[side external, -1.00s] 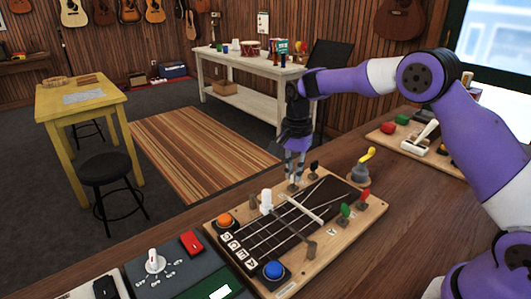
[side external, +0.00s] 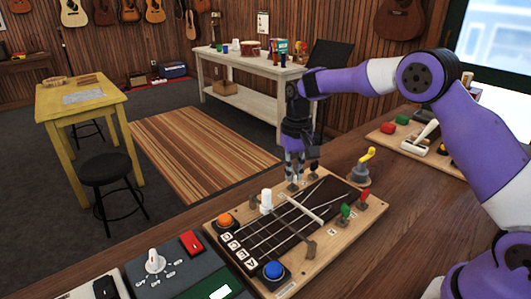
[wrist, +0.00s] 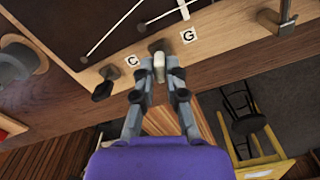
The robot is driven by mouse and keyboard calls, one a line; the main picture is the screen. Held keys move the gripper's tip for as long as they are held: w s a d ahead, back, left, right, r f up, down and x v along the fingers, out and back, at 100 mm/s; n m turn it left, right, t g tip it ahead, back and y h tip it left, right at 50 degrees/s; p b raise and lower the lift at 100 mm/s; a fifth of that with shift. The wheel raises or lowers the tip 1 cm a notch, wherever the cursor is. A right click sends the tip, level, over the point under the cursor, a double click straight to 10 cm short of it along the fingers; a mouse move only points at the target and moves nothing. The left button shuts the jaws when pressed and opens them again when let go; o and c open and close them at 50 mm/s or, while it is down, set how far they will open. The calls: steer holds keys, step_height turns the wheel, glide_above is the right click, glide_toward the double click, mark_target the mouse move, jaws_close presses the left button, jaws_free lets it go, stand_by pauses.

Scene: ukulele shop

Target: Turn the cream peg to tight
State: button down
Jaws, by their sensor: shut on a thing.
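The cream peg (wrist: 159,68) stands at the board's edge between the letter tiles C (wrist: 133,61) and G (wrist: 188,36). My gripper (wrist: 157,80) points down at it, its two fingers closed on the peg's sides. In the side view my gripper (side external: 294,176) is low over the far edge of the wooden string board (side external: 222,217), and its fingers mostly hide the peg. No clear tight mark shows, so I cannot tell how far the peg is turned.
A black peg (wrist: 104,88) is close beside my gripper. Green (side external: 345,211) and red (side external: 364,196) pegs line the right side. A yellow-handled device (side external: 363,164) stands behind.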

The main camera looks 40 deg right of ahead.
mark_target(294, 173)
steer(key=shift+f+n, duration=0.1)
steer(key=shift+n, duration=0.3)
steer(key=c, duration=0.9)
jaws_free()
steer(key=shift+c, duration=0.2)
step_height(294, 173, up, 12)
